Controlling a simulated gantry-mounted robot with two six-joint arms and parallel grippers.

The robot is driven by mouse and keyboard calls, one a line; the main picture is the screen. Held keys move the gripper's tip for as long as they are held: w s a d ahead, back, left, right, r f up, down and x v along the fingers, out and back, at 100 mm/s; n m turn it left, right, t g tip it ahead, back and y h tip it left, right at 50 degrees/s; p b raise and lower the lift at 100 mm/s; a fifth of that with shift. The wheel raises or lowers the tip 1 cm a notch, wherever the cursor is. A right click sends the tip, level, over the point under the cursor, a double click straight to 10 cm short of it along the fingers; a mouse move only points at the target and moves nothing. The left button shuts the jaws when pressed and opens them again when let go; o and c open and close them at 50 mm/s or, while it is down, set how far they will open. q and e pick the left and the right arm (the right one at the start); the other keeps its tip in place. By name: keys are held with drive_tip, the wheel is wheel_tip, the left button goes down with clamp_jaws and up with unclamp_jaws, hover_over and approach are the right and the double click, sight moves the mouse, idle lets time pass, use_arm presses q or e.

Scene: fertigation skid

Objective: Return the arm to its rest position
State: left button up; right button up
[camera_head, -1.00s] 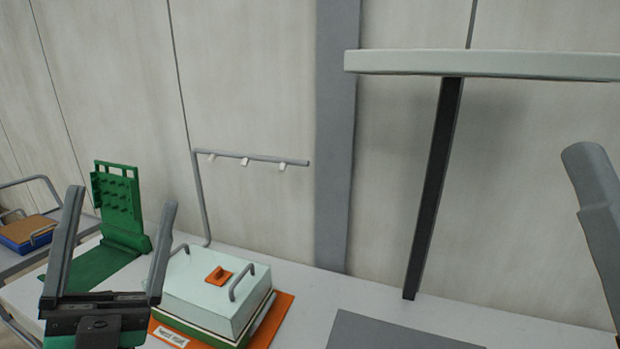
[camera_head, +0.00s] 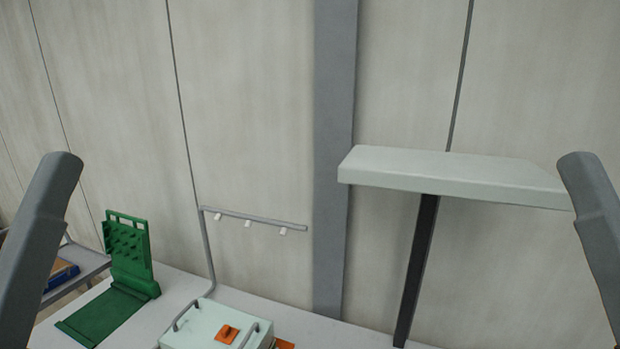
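A grey link of my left arm (camera_head: 38,245) stands at the left edge of the head view. A matching grey link of my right arm (camera_head: 598,230) stands at the right edge. The two are nearly mirror images, both leaning inward at the top. Neither gripper shows in the picture, so their fingers and anything in them are hidden.
A pale shelf (camera_head: 450,176) on a dark post stands right of a grey column (camera_head: 333,170). A green stand (camera_head: 128,250), a hook rail (camera_head: 255,217) and a pale lidded box (camera_head: 205,328) are on the bench below. A blue box (camera_head: 60,272) is partly hidden behind my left arm.

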use_arm(q)
wheel_tip(320, 180, up, 18)
drive_tip(key=p, duration=1.4)
drive_tip(key=shift+r, duration=0.2)
use_arm(e)
wheel_tip(320, 180, up, 18)
drive_tip(key=shift+r, duration=0.2)
use_arm(q)
drive_tip(key=shift+f, duration=0.1)
use_arm(e)
drive_tip(key=shift+f, duration=0.1)
